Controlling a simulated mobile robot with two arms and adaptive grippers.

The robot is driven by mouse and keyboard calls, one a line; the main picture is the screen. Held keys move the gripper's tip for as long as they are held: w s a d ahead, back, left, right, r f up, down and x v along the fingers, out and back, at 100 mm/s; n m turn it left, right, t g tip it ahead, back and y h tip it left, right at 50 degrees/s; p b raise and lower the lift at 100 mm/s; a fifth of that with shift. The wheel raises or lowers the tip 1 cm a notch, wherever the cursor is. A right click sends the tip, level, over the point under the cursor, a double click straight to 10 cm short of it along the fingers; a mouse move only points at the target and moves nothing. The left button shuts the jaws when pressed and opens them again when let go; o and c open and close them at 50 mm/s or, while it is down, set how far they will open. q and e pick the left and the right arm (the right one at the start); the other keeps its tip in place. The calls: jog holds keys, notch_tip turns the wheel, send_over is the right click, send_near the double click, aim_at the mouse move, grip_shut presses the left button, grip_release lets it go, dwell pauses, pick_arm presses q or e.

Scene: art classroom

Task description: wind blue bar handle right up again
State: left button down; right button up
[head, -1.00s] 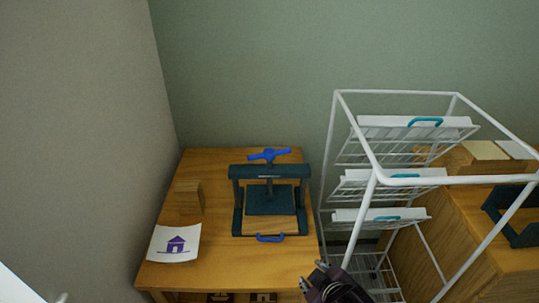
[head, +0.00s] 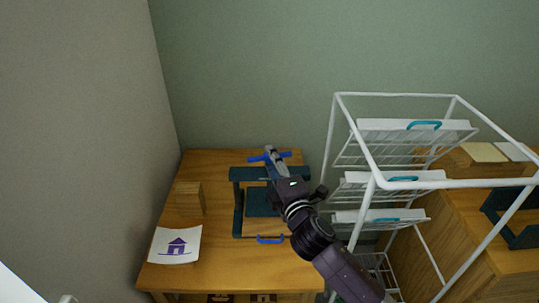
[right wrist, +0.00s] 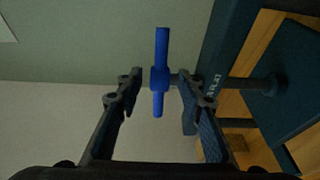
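The blue bar handle (head: 285,155) sits on top of the screw of a dark teal press (head: 236,200) on the wooden table. My right gripper (head: 269,156) reaches over the press and hides part of the bar and the screw. In the right wrist view the bar (right wrist: 160,78) stands upright in the picture between my right gripper's two spread fingers (right wrist: 162,90). There is a gap on each side of it, and I see no grip on it. The press plate is partly hidden by my arm. My left gripper is out of view.
A wooden block (head: 188,198) and a sheet with a purple house print (head: 176,245) lie left of the press. A blue pull handle (head: 270,239) is at its front. A white wire rack (head: 366,160) stands close on the right.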

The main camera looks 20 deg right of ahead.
jog(key=shift+w, duration=1.1)
grip_shut()
